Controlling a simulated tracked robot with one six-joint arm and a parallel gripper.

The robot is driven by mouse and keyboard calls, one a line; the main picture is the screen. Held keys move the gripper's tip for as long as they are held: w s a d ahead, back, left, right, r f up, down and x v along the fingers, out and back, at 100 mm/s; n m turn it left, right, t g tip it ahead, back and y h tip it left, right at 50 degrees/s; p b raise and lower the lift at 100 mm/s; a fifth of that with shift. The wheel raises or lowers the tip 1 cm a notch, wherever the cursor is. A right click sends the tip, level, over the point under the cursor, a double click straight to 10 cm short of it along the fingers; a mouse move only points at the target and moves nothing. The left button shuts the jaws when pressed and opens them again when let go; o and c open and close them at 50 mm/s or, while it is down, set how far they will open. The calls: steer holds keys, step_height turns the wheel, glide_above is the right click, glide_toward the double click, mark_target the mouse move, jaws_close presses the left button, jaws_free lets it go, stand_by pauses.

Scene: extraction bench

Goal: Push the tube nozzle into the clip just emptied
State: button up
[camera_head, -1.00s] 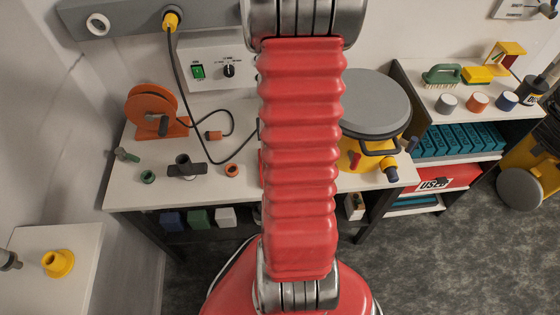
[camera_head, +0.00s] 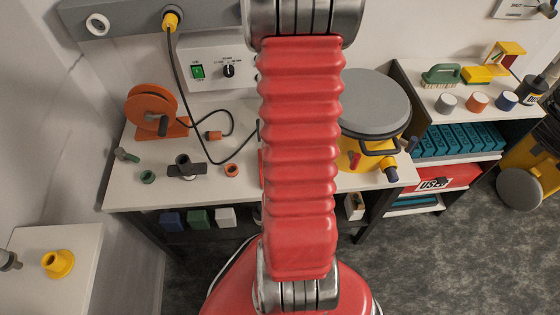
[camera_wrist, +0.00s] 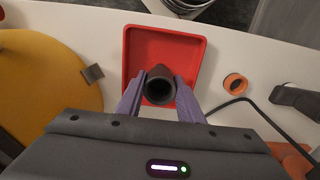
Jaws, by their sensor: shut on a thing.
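My gripper (camera_wrist: 160,95) has purple fingers shut on a dark grey tube nozzle (camera_wrist: 159,90), with its round open end facing the wrist camera. The nozzle is over the red tray (camera_wrist: 133,48), and I cannot tell its height above it. A small grey block (camera_wrist: 93,73) is at the edge of the yellow vacuum body (camera_wrist: 45,80), to the left of the gripper; I cannot tell whether it is the clip. In the head view my red arm hides the gripper and the held nozzle.
An orange ring (camera_wrist: 235,85) and a dark floor nozzle (camera_head: 187,168) lie on the bench. A black cable (camera_head: 190,110) runs across it past the orange reel (camera_head: 150,108). The vacuum's grey lid (camera_head: 373,103) stands right of my arm. Shelves (camera_head: 455,170) are farther right.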

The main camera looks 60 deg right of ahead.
steer(key=shift+c, duration=0.8)
steer(key=shift+r, duration=2.5)
steer(key=w+a+r+n, duration=0.25)
steer(key=w+a, duration=0.35)
steer(key=w, duration=0.4)
steer(key=w+a+r+n, duration=0.1)
steer(key=w+a+n, duration=0.2)
steer(key=w+a, duration=0.5)
steer(key=w+a+r+n, duration=0.1)
steer(key=w+a+n, duration=0.1)
steer(key=w+a, duration=0.4)
steer(key=w+a+r+n, duration=0.1)
steer(key=w+a, duration=0.4)
steer(key=a, duration=0.6)
steer(key=shift+w+r+n, duration=0.2)
steer(key=shift+w+n, duration=0.2)
steer(key=shift+n, duration=0.25)
